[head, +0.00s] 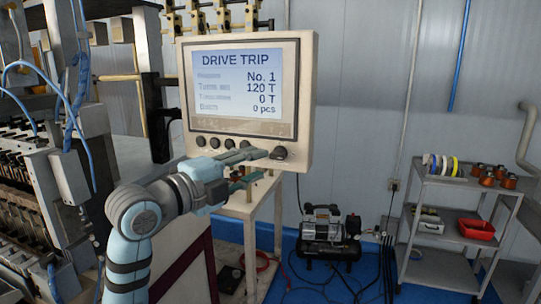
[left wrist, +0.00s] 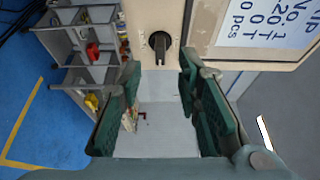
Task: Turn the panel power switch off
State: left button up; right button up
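The cream control panel (head: 306,90) has a lit screen (head: 240,90) reading DRIVE TRIP, No. 1, 120 T, 0 T, 0 pcs. The power switch, a dark rotary knob (head: 279,153), sits at the panel's lower right corner. In the left wrist view the black knob (left wrist: 159,44) shows its handle lying along the picture's vertical. My left gripper (head: 258,168) is open and empty, its fingers close to the knob. In the left wrist view the green-padded fingers (left wrist: 159,76) are spread, with the knob just beyond the gap between their tips. My right gripper is not in view.
Several small dark buttons (head: 215,142) line the panel's bottom left. The winding machine (head: 45,190) fills the left side. A compressor (head: 328,235) stands on the blue floor, and a grey shelf cart (head: 440,240) with spools and a red bin (head: 478,229) stands at right.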

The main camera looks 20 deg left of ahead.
aim_at(274, 157)
pick_arm(q)
jog(key=x, duration=0.5)
jog(key=shift+d, duration=0.2)
jog(key=shift+w, duration=0.25)
grip_shut()
